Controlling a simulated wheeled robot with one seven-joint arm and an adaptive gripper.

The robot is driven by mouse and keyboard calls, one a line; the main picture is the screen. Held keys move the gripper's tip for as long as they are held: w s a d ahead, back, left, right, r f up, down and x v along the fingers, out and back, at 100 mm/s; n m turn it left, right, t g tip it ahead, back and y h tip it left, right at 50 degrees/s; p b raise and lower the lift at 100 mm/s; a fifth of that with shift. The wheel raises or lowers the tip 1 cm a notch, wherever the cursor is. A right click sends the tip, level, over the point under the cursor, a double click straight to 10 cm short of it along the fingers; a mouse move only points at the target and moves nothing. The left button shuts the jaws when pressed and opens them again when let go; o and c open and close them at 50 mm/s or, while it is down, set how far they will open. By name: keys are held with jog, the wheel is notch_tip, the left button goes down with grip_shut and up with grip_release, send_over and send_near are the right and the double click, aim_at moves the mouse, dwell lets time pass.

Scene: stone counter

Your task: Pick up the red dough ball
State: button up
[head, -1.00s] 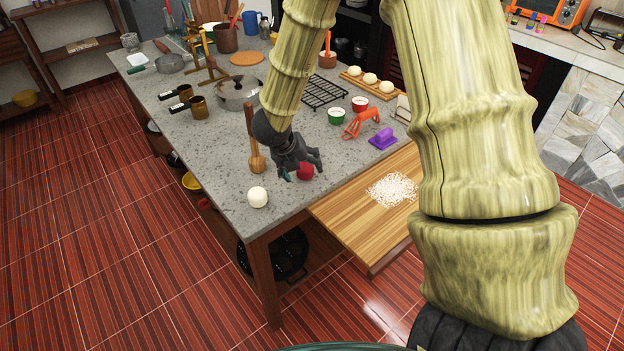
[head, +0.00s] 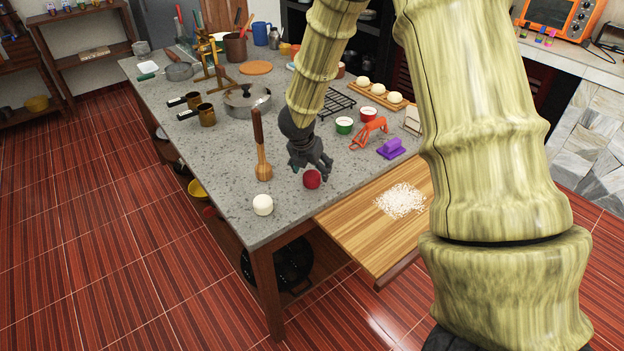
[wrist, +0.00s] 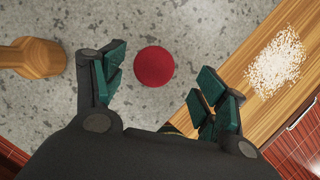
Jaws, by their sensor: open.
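The red dough ball (head: 312,179) lies on the grey stone counter near its front edge. In the wrist view the red dough ball (wrist: 154,67) shows whole, just beyond the fingertips and nearer the left finger. My gripper (head: 312,166) is open and empty, above and just behind the ball in the head view. In the wrist view my gripper (wrist: 160,85) has its green-padded fingers spread wide, with bare counter between them around the ball. I see no contact with the ball.
A wooden board (head: 350,222) with white grains (head: 400,200) is on the right. A purple tool (head: 391,149) and an orange tool (head: 369,133) lie behind it.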

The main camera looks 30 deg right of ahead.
aim_at(313, 178)
jog(key=shift+a+p+x, duration=0.1)
jog(key=shift+p+x, duration=0.15)
jog(key=shift+x, duration=0.65)
jog(key=shift+a+p+x, duration=0.15)
jog(key=shift+p+x, duration=0.05)
jog(key=shift+x, duration=1.6)
jog(key=shift+w, duration=0.15)
jog(key=c, duration=1.1)
jog(key=shift+r, duration=0.2)
